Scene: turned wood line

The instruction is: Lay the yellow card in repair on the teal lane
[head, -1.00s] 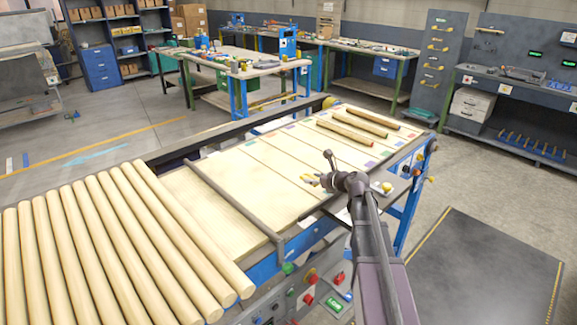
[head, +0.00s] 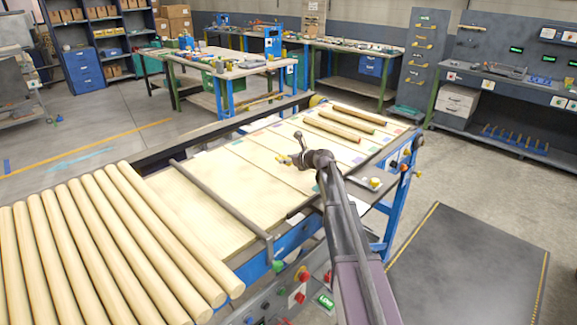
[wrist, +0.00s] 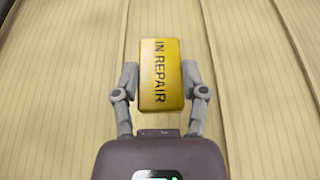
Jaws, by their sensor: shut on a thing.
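The yellow card (wrist: 160,75), printed IN REPAIR, is held between the two fingers of my gripper (wrist: 160,82) in the wrist view. Pale wooden boards with dark seams lie beneath it; whether it touches them is unclear. In the head view my gripper (head: 290,160) is over the board-topped table (head: 235,175), with a bit of yellow at its tip. My arm hides part of that edge, and no coloured mark shows in the wrist view.
Several round wooden poles (head: 110,240) fill the table's near left. A grey bar (head: 222,208) crosses the table beside them. Three darker turned pieces (head: 335,130) lie at the far end. Buttons (head: 300,285) line the near side.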

